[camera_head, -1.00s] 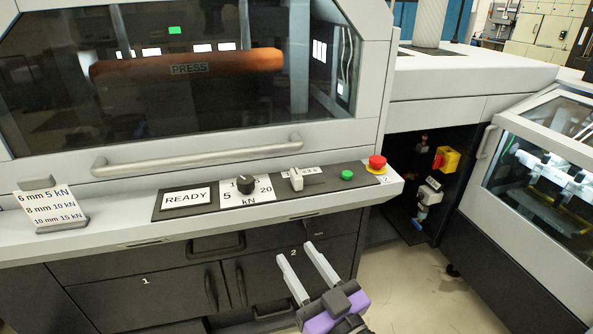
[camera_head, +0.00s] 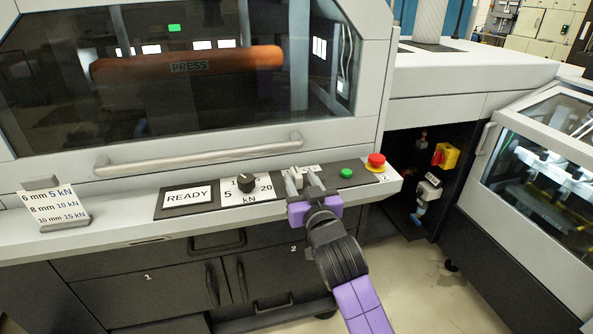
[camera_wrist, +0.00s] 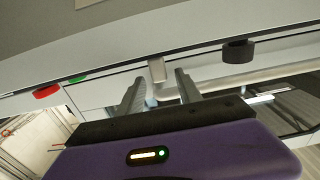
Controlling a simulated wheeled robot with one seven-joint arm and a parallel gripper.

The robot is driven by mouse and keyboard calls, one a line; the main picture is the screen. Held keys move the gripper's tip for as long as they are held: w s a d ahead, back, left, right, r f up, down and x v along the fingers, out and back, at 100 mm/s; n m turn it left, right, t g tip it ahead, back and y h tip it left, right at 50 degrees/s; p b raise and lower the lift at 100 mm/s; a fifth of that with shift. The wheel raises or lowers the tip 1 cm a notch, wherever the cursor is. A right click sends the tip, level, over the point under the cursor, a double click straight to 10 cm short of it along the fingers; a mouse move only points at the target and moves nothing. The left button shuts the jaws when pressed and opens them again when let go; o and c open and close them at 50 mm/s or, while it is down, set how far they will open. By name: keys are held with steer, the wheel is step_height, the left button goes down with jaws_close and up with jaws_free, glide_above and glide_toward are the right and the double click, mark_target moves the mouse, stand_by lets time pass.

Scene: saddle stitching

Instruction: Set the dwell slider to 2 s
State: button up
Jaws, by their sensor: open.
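The dwell slider's pale handle (camera_head: 297,175) stands near the left end of its dark slot on the front control strip. It also shows in the wrist view (camera_wrist: 157,70). My gripper (camera_head: 303,178) is open at the strip, its two grey fingers on either side of the handle. In the wrist view my gripper (camera_wrist: 159,82) has a finger to each side of the handle, with gaps visible; I cannot tell whether either finger touches it. The slider's scale is partly hidden by my fingers and too small to read.
Left of the slider are the black kN knob (camera_head: 245,182) and the READY display (camera_head: 188,198). Right of it are the green button (camera_head: 346,173) and the red emergency stop (camera_head: 376,161). The press handle bar (camera_head: 200,155) runs above the strip. A force card (camera_head: 58,206) stands at the left.

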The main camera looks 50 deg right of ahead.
mark_target(299, 178)
steer(key=shift+x, duration=1.9)
jaws_close()
